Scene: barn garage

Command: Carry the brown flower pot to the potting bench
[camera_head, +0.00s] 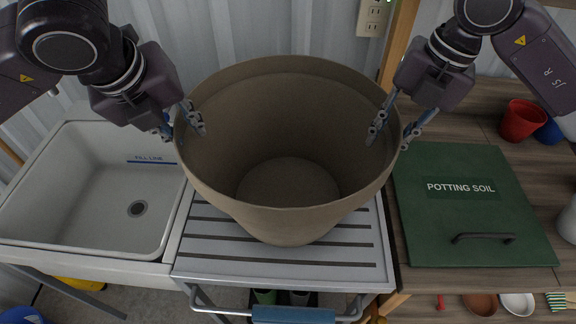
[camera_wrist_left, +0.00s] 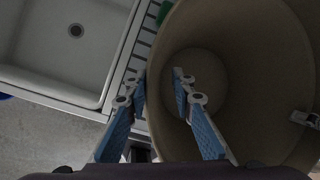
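The large brown flower pot (camera_head: 285,225) stands upright and empty on the slatted grey cart top (camera_head: 215,262); it also fills the right of the left wrist view (camera_wrist_left: 265,75). My left gripper (camera_head: 183,124) is at the left rim, one finger inside the pot and one outside. In the left wrist view its fingers (camera_wrist_left: 158,88) are spread, with the rim between them and a gap to the inner finger. My right gripper (camera_head: 393,130) straddles the right rim the same way, its fingers apart. The potting bench (camera_head: 490,105) has a wooden top and stands at the right.
A green potting soil lid (camera_head: 470,235) covers the bench's near part; a red pot (camera_head: 521,120) and a blue pot stand farther back. A white sink (camera_head: 50,240) adjoins the cart's left side. A corrugated wall is behind. The cart has a front handle (camera_head: 290,315).

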